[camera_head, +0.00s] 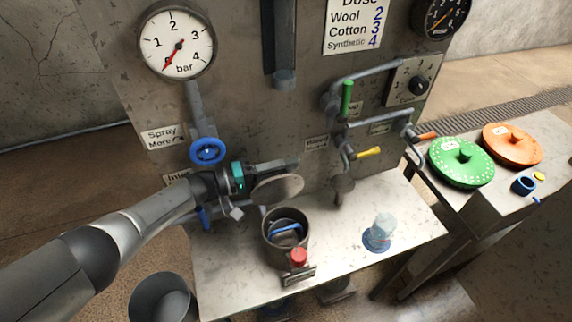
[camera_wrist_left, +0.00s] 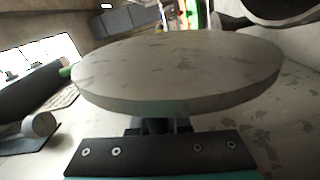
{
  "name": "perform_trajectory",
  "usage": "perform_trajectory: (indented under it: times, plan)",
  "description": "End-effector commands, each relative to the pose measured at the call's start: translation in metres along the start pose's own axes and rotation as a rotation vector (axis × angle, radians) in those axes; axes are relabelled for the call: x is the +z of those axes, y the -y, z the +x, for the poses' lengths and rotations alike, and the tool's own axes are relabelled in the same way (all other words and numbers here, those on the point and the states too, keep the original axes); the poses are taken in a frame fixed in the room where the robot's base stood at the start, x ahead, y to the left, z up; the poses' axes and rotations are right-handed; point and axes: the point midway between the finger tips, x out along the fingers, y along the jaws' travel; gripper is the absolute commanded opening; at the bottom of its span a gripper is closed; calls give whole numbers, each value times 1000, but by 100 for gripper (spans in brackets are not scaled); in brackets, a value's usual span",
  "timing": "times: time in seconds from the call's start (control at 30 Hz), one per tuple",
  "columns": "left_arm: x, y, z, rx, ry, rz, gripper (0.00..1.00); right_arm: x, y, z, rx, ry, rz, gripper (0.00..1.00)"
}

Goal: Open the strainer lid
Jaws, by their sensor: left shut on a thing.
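The strainer lid (camera_head: 278,190) is a flat round grey disc, held tilted above and slightly behind the strainer (camera_head: 270,246). My left gripper (camera_head: 256,178) is shut on the lid at its left side. The lid fills the middle of the left wrist view (camera_wrist_left: 180,65), just beyond the dark gripper (camera_wrist_left: 158,130); the exact grip is hidden beneath it. The strainer is a dark open cup on the metal shelf, with a blue handle (camera_head: 287,228) inside. The lid is apart from its rim. My right gripper does not show.
The metal shelf (camera_head: 345,262) carries a clear cup (camera_head: 379,232) at right and a red knob (camera_head: 298,257) in front of the strainer. A blue valve wheel (camera_head: 207,151) and pipes stick out of the panel. Green (camera_head: 461,163) and orange (camera_head: 512,146) discs lie on a side table.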

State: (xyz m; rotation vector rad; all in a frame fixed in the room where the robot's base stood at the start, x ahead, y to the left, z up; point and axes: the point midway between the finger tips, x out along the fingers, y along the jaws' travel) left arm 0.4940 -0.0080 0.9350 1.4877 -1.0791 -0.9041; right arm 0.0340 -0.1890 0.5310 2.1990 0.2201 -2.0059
Motion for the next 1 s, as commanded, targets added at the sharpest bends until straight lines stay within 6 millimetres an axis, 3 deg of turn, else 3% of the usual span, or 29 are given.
perform_trajectory:
  times: [0.53, 0.57, 0.8, 1.0]
  plan:
    - [1, 4, -1, -8, 0, 4, 0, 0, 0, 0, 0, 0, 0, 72]
    - [1, 4, -1, -9, 0, 4, 18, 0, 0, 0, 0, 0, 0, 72]
    - [1, 3, -1, -6, 1, 3, 45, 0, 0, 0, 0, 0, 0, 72]
    - [1, 2, 0, -4, 1, 3, 45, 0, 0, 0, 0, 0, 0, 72]
